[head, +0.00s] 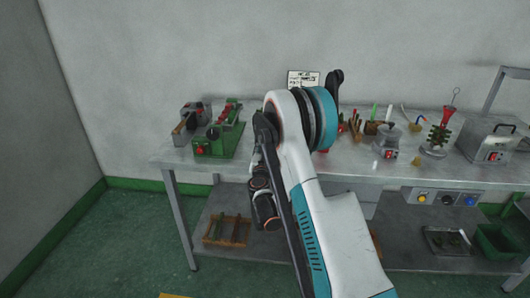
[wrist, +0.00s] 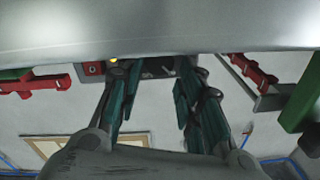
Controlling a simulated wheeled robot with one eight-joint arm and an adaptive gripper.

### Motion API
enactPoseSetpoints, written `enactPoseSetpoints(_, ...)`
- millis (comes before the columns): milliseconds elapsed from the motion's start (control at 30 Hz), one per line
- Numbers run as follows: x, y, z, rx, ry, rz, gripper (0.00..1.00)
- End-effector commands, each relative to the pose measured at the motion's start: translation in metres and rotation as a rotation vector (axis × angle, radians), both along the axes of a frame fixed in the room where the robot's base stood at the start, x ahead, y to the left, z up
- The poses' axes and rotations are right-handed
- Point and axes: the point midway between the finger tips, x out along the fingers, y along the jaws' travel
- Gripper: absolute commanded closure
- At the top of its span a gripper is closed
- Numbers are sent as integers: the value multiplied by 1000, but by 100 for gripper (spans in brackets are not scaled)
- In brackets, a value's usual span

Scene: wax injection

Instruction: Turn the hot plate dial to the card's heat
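The card (head: 303,79) is on the back wall behind the arm; its writing is too small to read. A small grey unit (head: 390,142) with a pot and a red knob (head: 388,154) stands on the bench right of my arm; it looks like the hot plate, but I cannot be sure. My gripper (head: 264,208) hangs low in front of the bench's front edge, well left of that unit and partly hidden by my arm. In the wrist view my gripper (wrist: 158,70) has its two fingers apart with nothing held between them.
A green machine (head: 218,140) with a red knob stands at the bench's left. A grey boxy machine (head: 493,138) is at the right. A button panel (head: 446,199) is under the bench edge. A wooden rack (head: 228,231) and a green bin (head: 499,240) sit low.

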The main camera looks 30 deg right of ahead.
Motion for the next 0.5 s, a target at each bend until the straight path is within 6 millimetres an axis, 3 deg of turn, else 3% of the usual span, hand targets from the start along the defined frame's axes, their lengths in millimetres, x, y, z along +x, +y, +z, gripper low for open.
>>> enactPoseSetpoints(300, -1, 0, 55, 0, 0, 1, 66)
enactPoseSetpoints(500, 0, 0, 76, 0, 0, 0, 66)
